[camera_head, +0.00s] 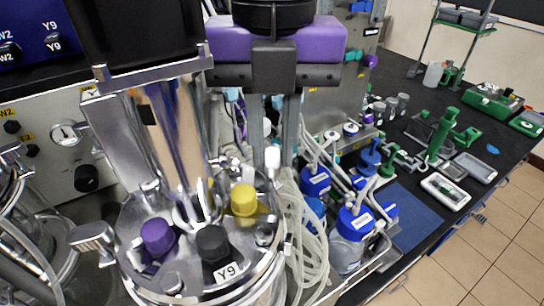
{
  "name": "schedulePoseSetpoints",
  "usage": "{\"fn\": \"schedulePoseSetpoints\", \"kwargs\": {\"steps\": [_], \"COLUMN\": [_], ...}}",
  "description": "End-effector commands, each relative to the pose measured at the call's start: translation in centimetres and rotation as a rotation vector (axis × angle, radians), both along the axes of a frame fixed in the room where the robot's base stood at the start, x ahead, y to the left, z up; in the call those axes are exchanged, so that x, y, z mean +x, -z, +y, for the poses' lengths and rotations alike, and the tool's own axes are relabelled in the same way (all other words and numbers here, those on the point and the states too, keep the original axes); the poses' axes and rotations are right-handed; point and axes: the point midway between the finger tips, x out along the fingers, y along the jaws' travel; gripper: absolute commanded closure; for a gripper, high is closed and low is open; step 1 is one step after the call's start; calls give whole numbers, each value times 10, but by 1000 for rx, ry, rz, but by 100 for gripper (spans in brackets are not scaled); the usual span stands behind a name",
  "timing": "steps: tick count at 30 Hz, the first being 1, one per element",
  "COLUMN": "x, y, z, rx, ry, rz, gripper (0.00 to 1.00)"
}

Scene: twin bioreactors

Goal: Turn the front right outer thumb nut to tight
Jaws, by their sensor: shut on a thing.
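My gripper (272,160) has a purple and black body and points down behind the right side of the near bioreactor's lid. Its two grey fingers reach down on either side of a white-capped upright piece (273,158). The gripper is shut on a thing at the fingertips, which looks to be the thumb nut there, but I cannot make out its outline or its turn. The round metal lid (200,265) of vessel Y9 carries purple, black and yellow caps. A silver wing-shaped knob (95,236) sits at its left rim.
Coiled clear tubing (305,230) hangs right of the lid. Blue-capped bottles (349,250) stand beside it in a tray. A blue mat (415,215), green stands (440,140) and small trays lie further right on the black bench. The control cabinet (50,125) is behind on the left.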

Motion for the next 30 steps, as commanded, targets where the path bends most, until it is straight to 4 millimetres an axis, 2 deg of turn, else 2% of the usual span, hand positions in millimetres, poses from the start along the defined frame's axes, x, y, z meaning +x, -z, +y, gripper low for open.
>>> {"fn": "schedulePoseSetpoints", "kwargs": {"steps": [12, 29, 30], "x": [0, 1, 1], "y": [0, -1, -1], "z": [-1, -1, -1], "rx": [1, 2, 2], "ry": [193, 220, 220], "rz": [-1, -1, -1], "gripper": [100, 100, 76]}}
